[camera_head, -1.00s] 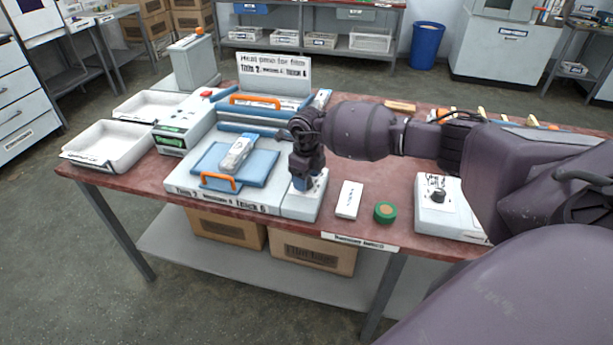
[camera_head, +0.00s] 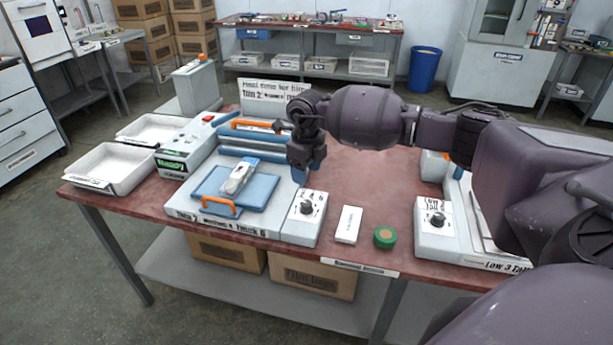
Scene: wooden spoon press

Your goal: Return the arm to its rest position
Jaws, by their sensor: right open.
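My right arm reaches in from the right over the bench. Its gripper (camera_head: 304,176) points down above the back right of the heat press, open and with nothing seen between its fingers. The press (camera_head: 185,213) stands on the red-brown bench top, with a blue pad (camera_head: 213,184) that carries a pale, blue-ended wooden-spoon package (camera_head: 239,177). A control box with a black knob (camera_head: 307,208) sits at the press's right, just in front of the gripper and apart from it. My left gripper is not in view.
Two white trays (camera_head: 80,181) stand at the bench's left end. A white block (camera_head: 348,224) and a green tape roll (camera_head: 385,237) lie near the front edge. A second knob box (camera_head: 435,222) stands further right, near my forearm. The bench middle (camera_head: 365,180) is clear.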

